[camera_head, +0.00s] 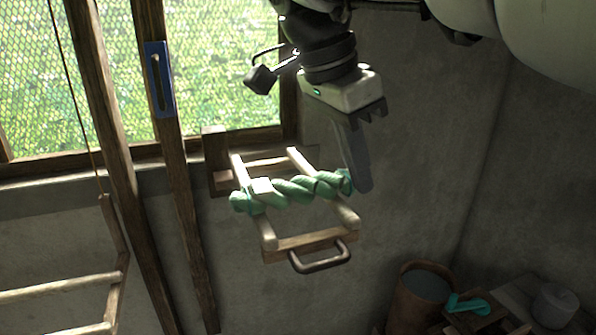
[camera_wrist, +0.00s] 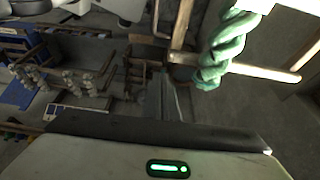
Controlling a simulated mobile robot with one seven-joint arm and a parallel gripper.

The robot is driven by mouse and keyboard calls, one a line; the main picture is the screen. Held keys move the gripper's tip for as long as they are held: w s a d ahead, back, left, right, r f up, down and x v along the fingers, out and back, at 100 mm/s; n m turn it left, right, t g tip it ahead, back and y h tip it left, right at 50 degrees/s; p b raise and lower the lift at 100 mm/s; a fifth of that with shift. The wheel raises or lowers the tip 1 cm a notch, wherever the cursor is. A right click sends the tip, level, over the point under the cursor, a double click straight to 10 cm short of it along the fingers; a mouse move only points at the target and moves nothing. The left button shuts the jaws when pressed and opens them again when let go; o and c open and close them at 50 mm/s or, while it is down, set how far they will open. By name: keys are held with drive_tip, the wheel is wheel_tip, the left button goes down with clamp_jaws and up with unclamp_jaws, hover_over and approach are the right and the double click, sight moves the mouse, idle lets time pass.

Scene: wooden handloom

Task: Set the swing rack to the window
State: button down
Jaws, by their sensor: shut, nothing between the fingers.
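The swing rack (camera_head: 310,243) is a pale wooden frame with two long rails, a crossbar and a dark handle (camera_head: 320,257) at its front end. It stands out from a wooden block on the wall just below the window (camera_head: 215,70). A twisted green skein (camera_head: 300,188) lies across its rails. My gripper (camera_head: 363,186) points down, shut and empty, close to the right end of the skein. I cannot tell whether it touches the skein or rack. The wrist view shows the skein (camera_wrist: 225,48) and a rack rail (camera_wrist: 262,72) at the upper right.
Wooden posts (camera_head: 180,200) stand left of the rack, one with a blue slotted plate (camera_head: 159,80). A loom frame (camera_head: 60,288) is at the lower left. A bucket (camera_head: 420,300) and a bench with a green item (camera_head: 468,304) are at the lower right. Bare wall lies right of the rack.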

sight(350, 232)
drive_tip(key=f, duration=1)
drive_tip(key=shift+d, duration=0.25)
drive_tip(key=shift+s+a+f, duration=0.1)
drive_tip(key=shift+a, duration=0.35)
drive_tip(key=shift+s+a, duration=0.1)
